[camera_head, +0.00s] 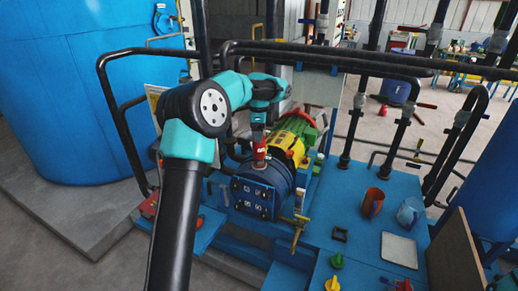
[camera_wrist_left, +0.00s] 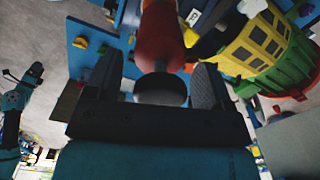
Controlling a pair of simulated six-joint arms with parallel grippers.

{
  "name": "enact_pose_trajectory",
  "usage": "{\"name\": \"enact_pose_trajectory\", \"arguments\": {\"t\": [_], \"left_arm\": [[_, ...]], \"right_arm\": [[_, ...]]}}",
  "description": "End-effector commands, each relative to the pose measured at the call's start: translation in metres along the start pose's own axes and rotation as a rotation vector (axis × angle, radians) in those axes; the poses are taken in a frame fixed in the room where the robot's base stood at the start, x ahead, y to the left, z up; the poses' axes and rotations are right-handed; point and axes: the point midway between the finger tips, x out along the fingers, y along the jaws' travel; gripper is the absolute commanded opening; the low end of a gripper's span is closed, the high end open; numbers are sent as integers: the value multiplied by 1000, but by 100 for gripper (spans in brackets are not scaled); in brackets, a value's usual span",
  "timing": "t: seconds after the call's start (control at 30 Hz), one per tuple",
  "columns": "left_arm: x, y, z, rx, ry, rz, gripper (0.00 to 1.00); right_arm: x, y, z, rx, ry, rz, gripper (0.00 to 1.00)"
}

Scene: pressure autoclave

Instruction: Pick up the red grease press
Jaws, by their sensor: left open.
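My left gripper (camera_head: 258,138) reaches down at the press in the head view. In the left wrist view its jaws (camera_wrist_left: 158,85) are open, one on each side of the end, with a narrow gap visible. The far end of the press is cut off there.
The blue pump (camera_head: 255,197) and its yellow-green motor (camera_head: 291,138) stand close around the press. Black pipe rails (camera_head: 330,55) run behind. On the blue deck at right are a red-brown cup (camera_head: 372,203), a pale jug (camera_head: 410,212) and a white tray (camera_head: 399,250).

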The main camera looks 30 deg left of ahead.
Motion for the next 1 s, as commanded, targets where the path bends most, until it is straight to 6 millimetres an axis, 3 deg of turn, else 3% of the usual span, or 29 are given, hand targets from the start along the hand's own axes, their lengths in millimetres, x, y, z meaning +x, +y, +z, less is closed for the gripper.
{"name": "enact_pose_trajectory", "arguments": {"t": [0.27,1.0], "left_arm": [[0,0,0,0,0,0,76],[0,0,0,0,0,0,5]], "right_arm": [[0,0,0,0,0,0,86],[0,0,0,0,0,0,86]]}}
